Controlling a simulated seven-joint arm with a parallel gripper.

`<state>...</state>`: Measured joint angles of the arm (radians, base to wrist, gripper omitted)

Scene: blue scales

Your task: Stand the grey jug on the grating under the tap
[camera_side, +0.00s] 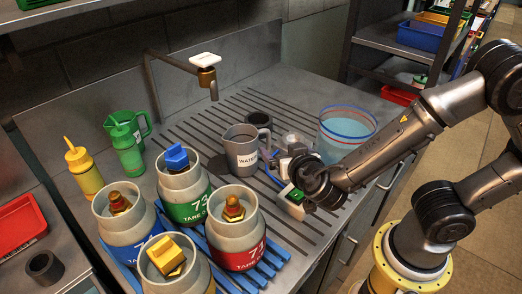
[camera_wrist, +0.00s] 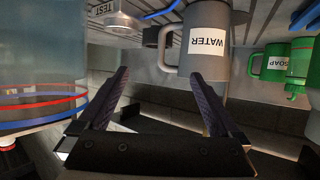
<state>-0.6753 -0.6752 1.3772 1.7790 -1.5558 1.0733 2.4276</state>
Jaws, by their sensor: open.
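The grey jug (camera_side: 242,153), labelled WATER, stands upright on the slotted counter, right of and below the tap's spout (camera_side: 208,82). A dark round patch (camera_side: 218,166), perhaps the grating, lies flat just left of the jug. In the wrist view, the jug (camera_wrist: 207,42) appears upside down, with its handle on the left. My gripper (camera_wrist: 158,75) is open and empty. The handle lies beyond the gap between its fingers, and the right finger overlaps the jug's body in the picture. In the side view, my wrist is right of the jug, and the fingers are hard to make out.
A clear tub of water (camera_side: 346,132) stands close to my wrist. A white TEST item (camera_wrist: 118,20) and blue cable lie near the jug. A dark cup (camera_side: 259,121) stands behind it.

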